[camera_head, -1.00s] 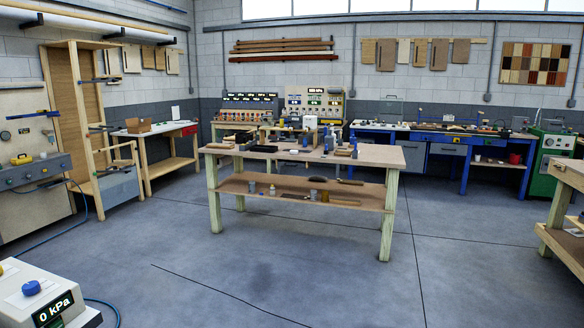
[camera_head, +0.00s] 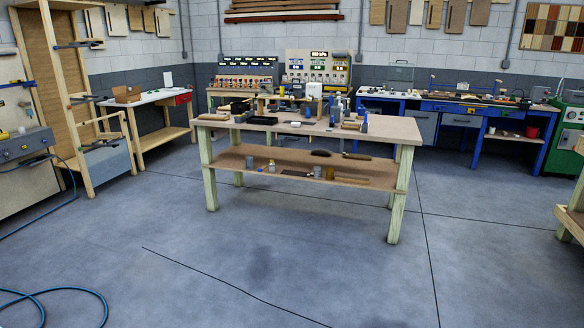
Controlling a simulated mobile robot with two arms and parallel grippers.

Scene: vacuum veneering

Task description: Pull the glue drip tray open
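I cannot tell which thing is the glue drip tray; nothing in view is clearly one. A wooden workbench (camera_head: 376,130) with pale green legs stands in the middle, several small tools, bottles and dark blocks on its top. Its lower shelf (camera_head: 235,169) holds small jars and brushes. Behind it on the right, a blue bench (camera_head: 485,140) has grey drawer fronts (camera_head: 461,120), which look shut. Neither of my grippers is in view.
Open grey floor (camera_head: 300,265) lies in front of the workbench. A blue hose (camera_head: 75,291) curls at the lower left. A wooden frame rack (camera_head: 55,100) and a side table (camera_head: 150,108) stand left. A wooden table corner (camera_head: 570,222) juts in at right.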

